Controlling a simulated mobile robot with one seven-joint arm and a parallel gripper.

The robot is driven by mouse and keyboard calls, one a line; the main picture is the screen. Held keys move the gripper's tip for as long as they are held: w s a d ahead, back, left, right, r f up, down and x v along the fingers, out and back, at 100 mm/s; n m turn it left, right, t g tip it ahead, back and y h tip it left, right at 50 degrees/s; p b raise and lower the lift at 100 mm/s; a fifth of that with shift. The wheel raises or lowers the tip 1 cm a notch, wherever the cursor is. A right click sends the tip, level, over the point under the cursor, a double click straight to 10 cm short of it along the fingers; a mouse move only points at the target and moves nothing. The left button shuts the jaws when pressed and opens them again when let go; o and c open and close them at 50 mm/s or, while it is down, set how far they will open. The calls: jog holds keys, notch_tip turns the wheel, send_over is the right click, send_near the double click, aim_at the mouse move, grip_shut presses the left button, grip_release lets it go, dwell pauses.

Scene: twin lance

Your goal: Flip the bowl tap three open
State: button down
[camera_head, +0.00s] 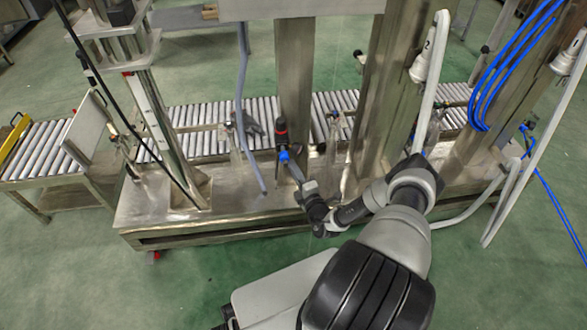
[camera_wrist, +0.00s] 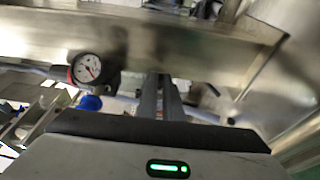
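My gripper (camera_head: 291,166) reaches over the steel bench in the head view. Its two grey fingers (camera_wrist: 163,98) lie side by side in the wrist view and look shut, with nothing clearly between them. A red-topped black fitting with a blue part (camera_head: 284,155) stands at the fingertips in the head view; I cannot tell whether they touch. A blue part (camera_wrist: 90,102) also shows left of the fingers in the wrist view. I cannot tell which is bowl tap three, and no handle position is readable.
A steel bench (camera_head: 235,205) carries a wide post (camera_head: 295,80) close behind the gripper. A roller conveyor (camera_head: 195,115) runs behind. A round gauge (camera_wrist: 86,68) is near the fingers' left. Blue hoses (camera_head: 495,75) and white pipes (camera_head: 430,85) are at right. Green floor is free in front.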

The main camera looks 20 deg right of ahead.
jog(key=shift+w+d+n+g+y+b, duration=0.35)
jog(key=shift+n+y, duration=0.65)
jog(key=shift+y, duration=0.55)
jog(key=shift+w+d+n+g+y+b, duration=0.25)
jog(key=shift+d+n+g+y+b, duration=0.15)
jog(key=shift+n+y, duration=0.85)
jog(key=shift+w+d+n+g+y+b, duration=0.4)
jog(key=shift+n+y, duration=0.35)
jog(key=shift+y, duration=1.05)
jog(key=shift+s, duration=0.1)
jog(key=shift+a, duration=0.1)
jog(key=c, duration=2.2)
grip_release()
